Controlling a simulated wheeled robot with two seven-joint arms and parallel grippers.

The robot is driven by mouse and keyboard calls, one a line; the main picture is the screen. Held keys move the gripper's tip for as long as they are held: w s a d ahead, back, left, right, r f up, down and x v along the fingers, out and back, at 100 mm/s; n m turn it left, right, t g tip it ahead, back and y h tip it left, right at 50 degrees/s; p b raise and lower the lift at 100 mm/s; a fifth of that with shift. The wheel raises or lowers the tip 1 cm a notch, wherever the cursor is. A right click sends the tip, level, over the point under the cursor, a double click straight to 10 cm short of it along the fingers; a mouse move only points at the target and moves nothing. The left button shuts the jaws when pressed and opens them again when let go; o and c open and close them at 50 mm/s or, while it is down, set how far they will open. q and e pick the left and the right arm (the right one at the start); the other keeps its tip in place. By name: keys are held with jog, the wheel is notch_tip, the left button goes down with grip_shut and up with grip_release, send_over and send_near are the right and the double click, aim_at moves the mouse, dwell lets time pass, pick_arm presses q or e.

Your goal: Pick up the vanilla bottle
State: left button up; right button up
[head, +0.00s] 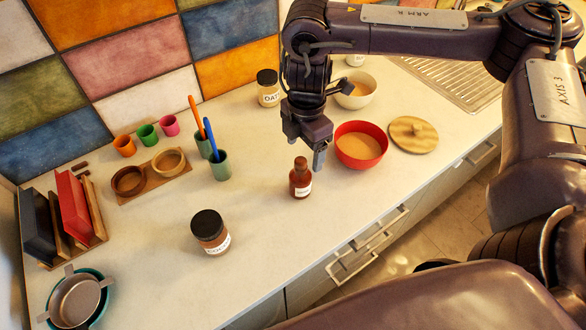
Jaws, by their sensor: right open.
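The vanilla bottle is most likely the small dark brown bottle (300,184) with a reddish-brown cap, upright on the pale counter; its white label is partly turned away and I cannot read it. My right gripper (312,152) points down from above, just behind and above the bottle's cap. Its jaws are open and hold nothing. One grey finger shows right of the cap, and the other is mostly hidden. I cannot tell whether a finger touches the bottle. My left gripper is not in view.
A red bowl (378,155) stands right of the bottle, with a round wooden lid (413,134) beyond. A dark-lidded jar (211,234) stands front left. Green utensil cups (220,166) stand left. An oat jar (268,92) and cream bowl (358,99) stand behind. The counter before the bottle is clear.

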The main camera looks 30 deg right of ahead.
aim_at(304, 162)
jog(key=shift+f, duration=0.6)
jog(key=shift+s+f, duration=0.2)
jog(key=shift+f, duration=0.55)
jog(key=shift+a+f, duration=0.1)
jog(key=shift+f, duration=0.3)
jog(key=f, duration=0.2)
jog(key=f+p, duration=0.1)
jog(key=shift+w+a+f, duration=0.15)
jog(key=shift+w+a, duration=0.05)
jog(key=shift+w, duration=0.05)
jog(key=shift+f, duration=0.4)
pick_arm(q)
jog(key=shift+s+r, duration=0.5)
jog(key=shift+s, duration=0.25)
pick_arm(e)
jog(key=c, duration=1.5)
jog(key=shift+o, duration=0.2)
